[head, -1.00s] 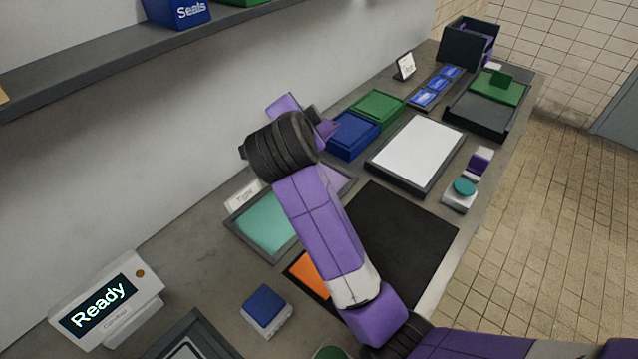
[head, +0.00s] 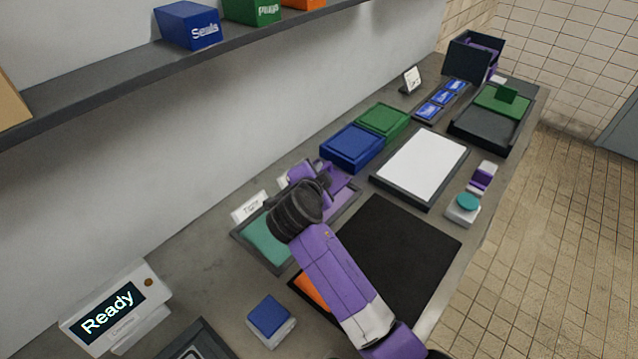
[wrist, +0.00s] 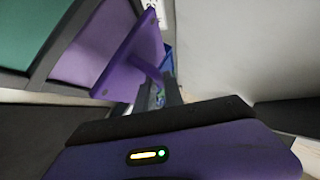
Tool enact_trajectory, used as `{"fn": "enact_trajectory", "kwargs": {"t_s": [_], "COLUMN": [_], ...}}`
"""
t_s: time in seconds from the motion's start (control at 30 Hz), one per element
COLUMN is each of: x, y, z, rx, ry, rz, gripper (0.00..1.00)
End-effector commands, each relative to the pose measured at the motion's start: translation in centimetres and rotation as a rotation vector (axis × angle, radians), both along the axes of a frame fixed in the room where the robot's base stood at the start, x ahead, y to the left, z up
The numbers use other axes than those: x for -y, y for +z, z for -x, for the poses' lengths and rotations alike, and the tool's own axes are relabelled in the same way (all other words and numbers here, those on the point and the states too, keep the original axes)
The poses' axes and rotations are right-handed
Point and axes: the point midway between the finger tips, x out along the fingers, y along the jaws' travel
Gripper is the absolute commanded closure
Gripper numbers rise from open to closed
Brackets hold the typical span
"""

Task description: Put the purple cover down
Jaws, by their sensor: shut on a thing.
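The purple cover (wrist: 128,58) is a flat plate with a handle, tilted in the wrist view. My gripper (wrist: 158,92) is shut on its handle. In the head view my dark wrist and arm hide most of the cover and jaws. Below is a grey-framed tray with a teal pad (head: 262,243) at left and a lilac pad (head: 343,188) at right. The cover is over or beside the lilac pad in the wrist view. I cannot tell whether it touches the tray.
A "Tight" sign (head: 250,207) stands behind the teal pad. Blue (head: 352,147) and green (head: 383,121) boxes sit to the right. A black mat (head: 400,250) lies in front, beside a white-topped tray (head: 422,165). A "Ready" display (head: 112,308) stands at left.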

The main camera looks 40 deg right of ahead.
Motion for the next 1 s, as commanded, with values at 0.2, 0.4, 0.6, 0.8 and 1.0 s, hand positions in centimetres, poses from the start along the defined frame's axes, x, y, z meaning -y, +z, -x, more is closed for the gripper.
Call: {"fn": "enact_trajectory", "kwargs": {"t_s": [0.2,0.4,0.6,0.8,1.0], "x": [0.0,0.0,0.0,0.0,0.0], "y": [-1.7,-4.3,-4.6,-4.8,-5.0], "z": [0.0,0.0,-0.1,-0.1,0.0], "rx": [0.0,0.001,0.004,0.004,0.001], "ry": [0.002,0.002,0.002,0.002,0.001], "rz": [0.002,0.001,0.002,0.001,0.0], "gripper": [1.0,1.0,1.0,1.0,0.66]}}
